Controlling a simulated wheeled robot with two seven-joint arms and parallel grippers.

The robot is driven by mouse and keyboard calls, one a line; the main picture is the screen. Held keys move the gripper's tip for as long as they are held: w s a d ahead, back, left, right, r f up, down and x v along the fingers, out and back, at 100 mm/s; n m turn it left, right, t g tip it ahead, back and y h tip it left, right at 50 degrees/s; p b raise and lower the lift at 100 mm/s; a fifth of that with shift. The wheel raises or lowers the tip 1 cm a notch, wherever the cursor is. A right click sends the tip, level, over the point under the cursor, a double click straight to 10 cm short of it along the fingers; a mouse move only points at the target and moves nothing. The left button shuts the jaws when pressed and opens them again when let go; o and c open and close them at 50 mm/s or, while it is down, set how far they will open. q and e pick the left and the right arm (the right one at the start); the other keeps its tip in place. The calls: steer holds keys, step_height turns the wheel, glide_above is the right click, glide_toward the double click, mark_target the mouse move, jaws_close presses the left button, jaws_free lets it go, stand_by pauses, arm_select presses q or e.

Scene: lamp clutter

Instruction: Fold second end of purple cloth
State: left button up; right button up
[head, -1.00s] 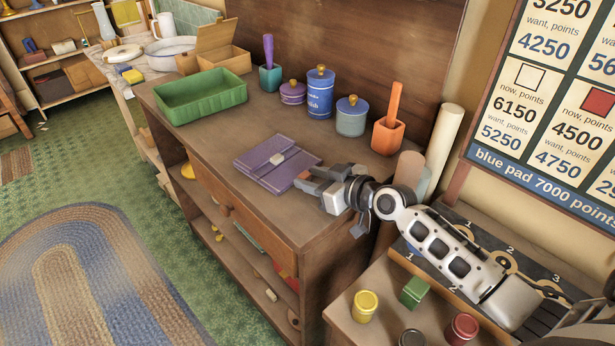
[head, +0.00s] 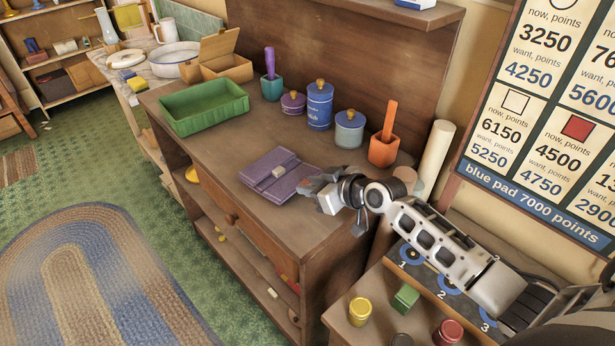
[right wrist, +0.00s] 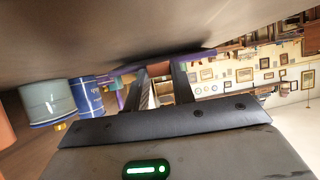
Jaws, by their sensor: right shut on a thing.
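The purple cloth (head: 262,181) lies on the brown wooden bench top, with a fold across it and a small pale block on its middle. My right gripper (head: 316,186) is at the cloth's right end, low over the bench, and shut on that end. The fingers partly hide the held edge. In the right wrist view, which is upside down, purple cloth (right wrist: 190,55) shows at the tips of my right gripper (right wrist: 155,75). My left gripper is not in view.
A green tray (head: 204,107) stands at the bench's back left. Purple, blue and grey-green lidded jars (head: 320,107) and an orange holder (head: 384,148) stand behind the cloth. A side table at the lower right holds yellow (head: 360,311), green and red items.

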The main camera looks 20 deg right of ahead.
steer(key=shift+r, duration=0.1)
steer(key=shift+w+a+r+g+h, duration=0.1)
steer(key=shift+w+r+g+h, duration=0.1)
steer(key=shift+r+g, duration=0.2)
steer(key=shift+w+a+r+g+h, duration=0.1)
steer(key=shift+r+g+h, duration=0.1)
steer(key=shift+r+g, duration=0.2)
steer(key=shift+g, duration=0.3)
steer(key=shift+r, duration=0.1)
steer(key=shift+w+r+g+h, duration=0.3)
steer(key=shift+r+g, duration=0.2)
steer(key=shift+w+a+r+g+h, duration=0.2)
steer(key=shift+g+h, duration=0.1)
steer(key=shift+g, duration=0.3)
steer(key=shift+r, duration=0.1)
